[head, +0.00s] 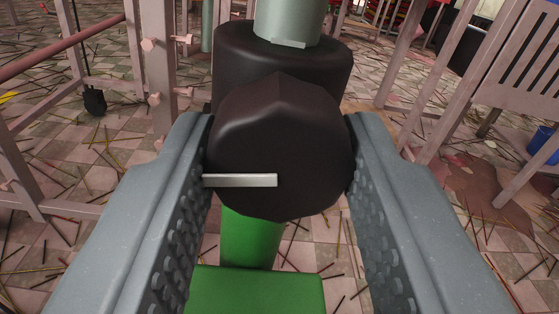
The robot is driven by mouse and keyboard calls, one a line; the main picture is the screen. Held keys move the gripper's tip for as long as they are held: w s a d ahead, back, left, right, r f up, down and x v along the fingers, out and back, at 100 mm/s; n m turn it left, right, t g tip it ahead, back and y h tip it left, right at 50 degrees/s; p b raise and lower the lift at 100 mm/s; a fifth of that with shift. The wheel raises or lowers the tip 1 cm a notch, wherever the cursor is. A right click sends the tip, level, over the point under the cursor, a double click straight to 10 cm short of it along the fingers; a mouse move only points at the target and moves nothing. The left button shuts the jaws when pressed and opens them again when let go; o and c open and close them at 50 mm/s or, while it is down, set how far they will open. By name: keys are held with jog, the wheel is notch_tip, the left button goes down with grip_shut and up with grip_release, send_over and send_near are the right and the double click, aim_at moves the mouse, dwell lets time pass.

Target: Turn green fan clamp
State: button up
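A dark, faceted round knob (280,135) fills the middle of the head view, with a pale flat bar (240,180) across its lower left face. Green parts (250,240) show below and behind the knob: an upright cylinder and a block. My gripper (280,150) has its two grey studded fingers on either side of the knob, their tips close against its left and right edges. The fingers look closed on the knob, with its body filling the space between them.
Behind the knob stands a dark collar (285,62) with a grey-green pipe (288,18) above it. Pinkish frames (155,70) stand at left and a slatted one (510,70) at right. A blue container (545,145) is at the right edge. Thin sticks litter the tiled floor (90,250).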

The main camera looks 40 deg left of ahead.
jog(key=shift+s+d, duration=0.15)
jog(key=shift+d+m+p, duration=0.1)
jog(key=shift+m+p, duration=0.5)
jog(key=shift+p, duration=0.45)
jog(key=m+p, duration=0.4)
jog(key=shift+r, duration=0.15)
jog(key=m+p, duration=0.2)
jog(key=m, duration=0.1)
jog(key=m+p, duration=0.2)
jog(key=m, duration=0.3)
jog(key=shift+d+m+p, duration=0.1)
jog(key=shift+m+p, duration=0.2)
jog(key=shift+p, duration=0.1)
jog(key=m+p, duration=0.1)
jog(key=m, duration=0.4)
jog(key=shift+d, duration=0.1)
jog(key=shift+m, duration=0.3)
